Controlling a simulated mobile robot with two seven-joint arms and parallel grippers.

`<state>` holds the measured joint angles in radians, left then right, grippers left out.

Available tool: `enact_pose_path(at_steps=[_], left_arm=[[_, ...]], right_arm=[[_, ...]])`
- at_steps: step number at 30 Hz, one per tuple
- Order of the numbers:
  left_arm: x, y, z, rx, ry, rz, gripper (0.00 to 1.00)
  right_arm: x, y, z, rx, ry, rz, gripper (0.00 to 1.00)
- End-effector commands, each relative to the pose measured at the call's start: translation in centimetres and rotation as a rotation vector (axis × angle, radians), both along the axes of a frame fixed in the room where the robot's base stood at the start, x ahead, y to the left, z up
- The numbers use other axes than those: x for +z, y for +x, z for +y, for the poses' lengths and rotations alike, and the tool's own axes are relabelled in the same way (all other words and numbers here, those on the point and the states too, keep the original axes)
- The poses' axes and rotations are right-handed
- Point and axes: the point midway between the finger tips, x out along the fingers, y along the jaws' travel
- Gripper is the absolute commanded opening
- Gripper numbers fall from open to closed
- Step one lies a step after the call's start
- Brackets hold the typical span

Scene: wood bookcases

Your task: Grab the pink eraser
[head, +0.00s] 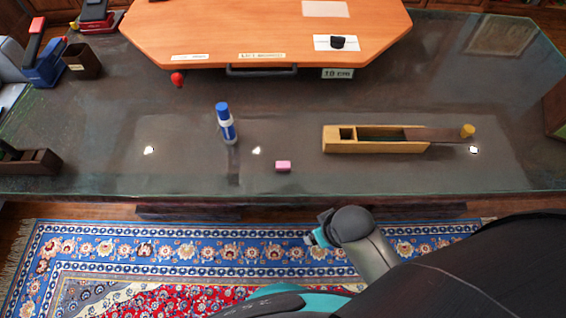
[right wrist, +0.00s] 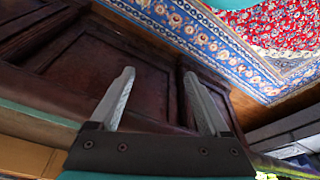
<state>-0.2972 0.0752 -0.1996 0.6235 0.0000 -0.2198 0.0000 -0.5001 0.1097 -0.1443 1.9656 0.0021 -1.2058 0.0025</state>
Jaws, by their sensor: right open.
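The pink eraser (head: 283,166) lies on the dark glass-topped desk (head: 90,175), close to its front edge, in the head view. My right arm comes in from the lower right and ends over the rug, below and in front of the desk edge; its fingers cannot be made out there. In the right wrist view my right gripper (right wrist: 165,98) is open and empty, its two fingers wide apart before dark wood panels (right wrist: 95,75). The eraser does not show in that view. My left gripper is not in view.
An orange board (head: 220,30) is at the back. The desk around the eraser is clear. A patterned rug (head: 200,242) covers the floor.

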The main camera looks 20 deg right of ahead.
Motion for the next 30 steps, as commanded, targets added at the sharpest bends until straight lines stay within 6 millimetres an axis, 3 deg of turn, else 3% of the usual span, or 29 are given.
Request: enact_pose_path(at_steps=[3, 6, 15, 20, 25, 30], left_arm=[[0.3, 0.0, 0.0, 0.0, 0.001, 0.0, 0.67], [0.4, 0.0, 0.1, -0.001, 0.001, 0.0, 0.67], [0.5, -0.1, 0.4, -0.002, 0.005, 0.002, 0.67], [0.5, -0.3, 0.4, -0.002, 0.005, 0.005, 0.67], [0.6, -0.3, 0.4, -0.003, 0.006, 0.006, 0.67], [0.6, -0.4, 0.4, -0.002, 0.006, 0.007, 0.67]], right_arm=[[3.8, 1.2, 0.6, -0.002, 0.021, -0.03, 0.8], [6.7, 3.6, 2.8, 0.001, 0.086, -0.061, 0.8], [12.1, 8.8, 9.4, 0.037, 0.265, -0.07, 0.8], [14.9, 10.7, 12.2, 0.059, 0.316, -0.016, 0.8], [16.7, 12.2, 12.8, 0.033, 0.297, 0.065, 0.8], [18.4, 13.7, 11.1, -0.053, 0.222, 0.144, 0.8]])
